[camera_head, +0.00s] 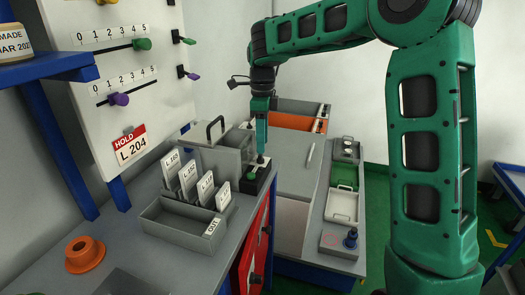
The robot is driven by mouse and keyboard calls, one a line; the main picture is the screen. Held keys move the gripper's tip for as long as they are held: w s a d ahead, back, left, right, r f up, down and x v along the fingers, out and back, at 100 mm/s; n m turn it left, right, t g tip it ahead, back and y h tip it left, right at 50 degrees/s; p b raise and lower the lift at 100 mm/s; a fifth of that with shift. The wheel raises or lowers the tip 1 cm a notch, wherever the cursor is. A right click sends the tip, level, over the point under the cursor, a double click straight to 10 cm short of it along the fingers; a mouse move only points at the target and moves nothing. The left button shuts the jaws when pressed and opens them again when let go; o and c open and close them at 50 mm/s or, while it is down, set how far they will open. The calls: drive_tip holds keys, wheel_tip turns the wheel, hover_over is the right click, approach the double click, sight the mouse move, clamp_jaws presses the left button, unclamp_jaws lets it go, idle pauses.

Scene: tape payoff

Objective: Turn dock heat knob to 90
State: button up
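My gripper (260,157) points straight down at the back of the grey bench, right of a box with a black handle. Its tips are at or just above a small dark control panel (256,182). A green round button or knob (251,176) shows on that panel, just below and left of the tips. A small dark knob-like part is at the tips, mostly hidden by them. I cannot tell which part is the dock heat knob, nor read any scale or number there. The fingers are too small to tell whether they are open or shut, or touching anything.
A grey handled box (217,147) stands close left of my gripper. In front is a grey tray (180,226) near several upright label cards. An orange ring-like part (84,252) lies front left. A white slider board (112,80) rises at left. Another bench with trays (342,205) is at right.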

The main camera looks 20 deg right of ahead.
sight(263, 159)
drive_tip(key=shift+f, duration=1.95)
drive_tip(key=shift+c, duration=0.3)
clamp_jaws()
drive_tip(key=shift+d, duration=0.25)
drive_tip(key=shift+a, duration=0.15)
drive_tip(key=shift+n, duration=0.7)
drive_tip(key=shift+w+n, duration=0.15)
drive_tip(key=shift+n, duration=2.65)
drive_tip(key=shift+a, duration=0.1)
